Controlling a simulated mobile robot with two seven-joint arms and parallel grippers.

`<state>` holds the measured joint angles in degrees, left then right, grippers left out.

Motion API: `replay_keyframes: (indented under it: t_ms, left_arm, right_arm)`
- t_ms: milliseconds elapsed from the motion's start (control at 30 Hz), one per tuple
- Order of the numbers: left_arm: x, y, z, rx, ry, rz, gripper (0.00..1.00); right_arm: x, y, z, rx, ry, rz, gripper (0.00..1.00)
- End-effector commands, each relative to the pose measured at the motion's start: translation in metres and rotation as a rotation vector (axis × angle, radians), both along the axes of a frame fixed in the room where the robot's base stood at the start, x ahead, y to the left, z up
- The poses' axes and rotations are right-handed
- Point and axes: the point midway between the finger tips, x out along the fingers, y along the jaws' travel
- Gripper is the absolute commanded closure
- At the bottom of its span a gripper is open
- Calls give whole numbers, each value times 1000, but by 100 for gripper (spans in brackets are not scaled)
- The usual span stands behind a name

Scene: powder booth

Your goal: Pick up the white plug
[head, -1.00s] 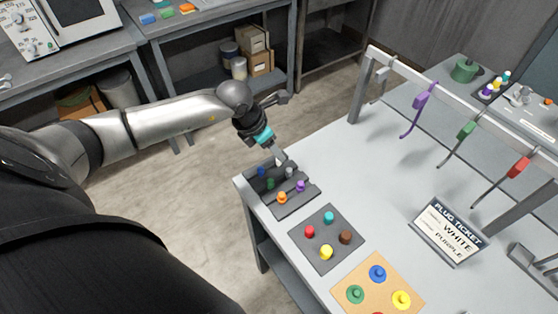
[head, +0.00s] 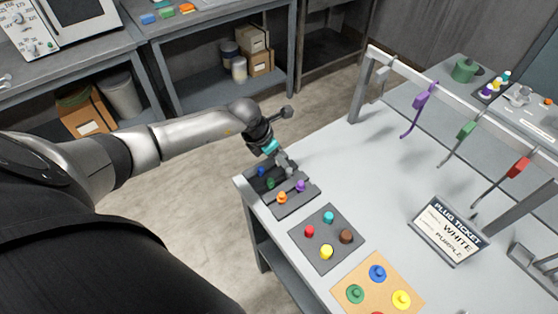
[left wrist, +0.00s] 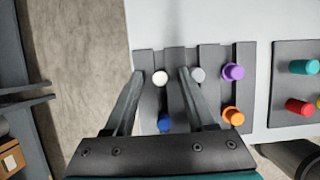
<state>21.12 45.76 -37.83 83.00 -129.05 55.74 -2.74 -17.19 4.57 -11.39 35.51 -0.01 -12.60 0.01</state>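My left gripper (head: 284,164) hangs over the dark grooved rack (head: 291,206) at the table's near left corner. In the left wrist view its fingers are open. The white plug (left wrist: 160,77) shows between the two fingertips, with a gap on each side. The finger height relative to the plug is hard to tell. A grey plug (left wrist: 198,74) stands just right of the right fingertip. In the head view the gripper hides the white plug. The ticket sign (head: 450,230) reads "PLUG TICKET", "WHITE" and "PURPLE". My right gripper is not in view.
The rack also holds blue (left wrist: 165,122), purple (left wrist: 233,72), orange (left wrist: 232,116) and green (head: 270,183) plugs. A dark mat (head: 318,254) with several plugs and a tan board (head: 378,291) lie nearer. A rail (head: 440,95) with hanging hooks crosses the table. The table middle is clear.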

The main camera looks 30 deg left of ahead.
Motion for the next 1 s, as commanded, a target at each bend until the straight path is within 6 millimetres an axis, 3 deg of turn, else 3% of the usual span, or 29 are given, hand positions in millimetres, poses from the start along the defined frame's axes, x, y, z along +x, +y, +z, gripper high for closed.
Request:
replay_keyframes:
  t_ms: [67,467,1000]
  left_arm:
    - [0,0,0,0,0,0,54]
    - [0,0,0,0,0,0,99]
    - [0,0,1,0,0,0,100]
  right_arm:
    - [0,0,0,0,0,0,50]
    - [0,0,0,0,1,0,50]
    - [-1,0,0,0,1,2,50]
